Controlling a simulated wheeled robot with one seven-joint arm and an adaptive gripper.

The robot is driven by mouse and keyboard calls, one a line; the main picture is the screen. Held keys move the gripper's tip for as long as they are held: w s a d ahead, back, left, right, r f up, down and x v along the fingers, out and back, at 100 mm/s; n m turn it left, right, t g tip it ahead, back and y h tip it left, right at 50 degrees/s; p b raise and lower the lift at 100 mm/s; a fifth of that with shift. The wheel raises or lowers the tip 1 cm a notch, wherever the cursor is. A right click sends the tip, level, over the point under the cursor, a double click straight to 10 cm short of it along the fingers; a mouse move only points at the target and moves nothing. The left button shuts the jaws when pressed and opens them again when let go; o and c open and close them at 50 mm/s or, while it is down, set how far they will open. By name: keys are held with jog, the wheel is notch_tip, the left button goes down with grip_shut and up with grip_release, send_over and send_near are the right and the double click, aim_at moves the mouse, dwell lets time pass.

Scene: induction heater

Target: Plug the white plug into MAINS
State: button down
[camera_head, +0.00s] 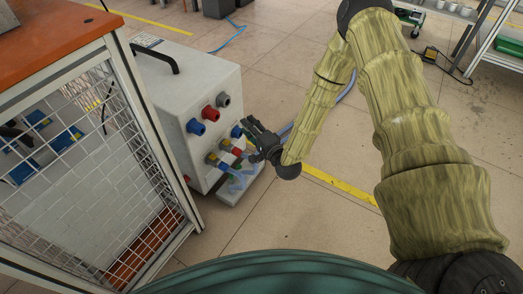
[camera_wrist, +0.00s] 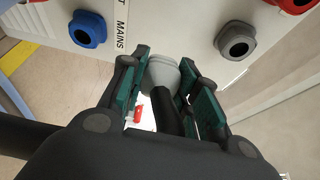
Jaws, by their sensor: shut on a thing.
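The white plug (camera_wrist: 162,74) is between the green-padded fingers of my gripper (camera_wrist: 163,92), with its dark cable end towards the camera. My gripper is shut on it. The label MAINS (camera_wrist: 121,30) is on the white panel just left of the plug in the wrist view. The plug's front faces the panel; whether it touches or enters a socket is hidden. In the head view my gripper (camera_head: 262,143) is at the socket side of the white heater box (camera_head: 186,88), and the plug cannot be made out there.
A blue socket (camera_wrist: 87,28) and a grey socket (camera_wrist: 236,40) flank the plug. In the head view, red (camera_head: 210,113) and blue (camera_head: 195,127) sockets sit on the box. A mesh-sided cabinet (camera_head: 124,103) stands at left. Open floor (camera_head: 300,225) lies right of the box.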

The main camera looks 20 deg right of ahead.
jog(key=s+d+f+n+g+y+b, duration=0.1)
jog(key=d+f+n+g+y+b, duration=0.4)
jog(key=f, duration=0.7)
jog(key=w+a+t+y+b, duration=0.1)
jog(key=w+a, duration=0.3)
jog(key=w, duration=0.1)
jog(key=shift+w+r+m+t, duration=0.15)
jog(key=shift+w+m+t, duration=0.15)
jog(key=shift+w+t, duration=0.1)
jog(key=shift+w+a+p, duration=0.4)
jog(key=shift+a+p, duration=0.05)
dwell(3.0)
jog(key=c, duration=1)
grip_release()
jog(key=v, duration=1.2)
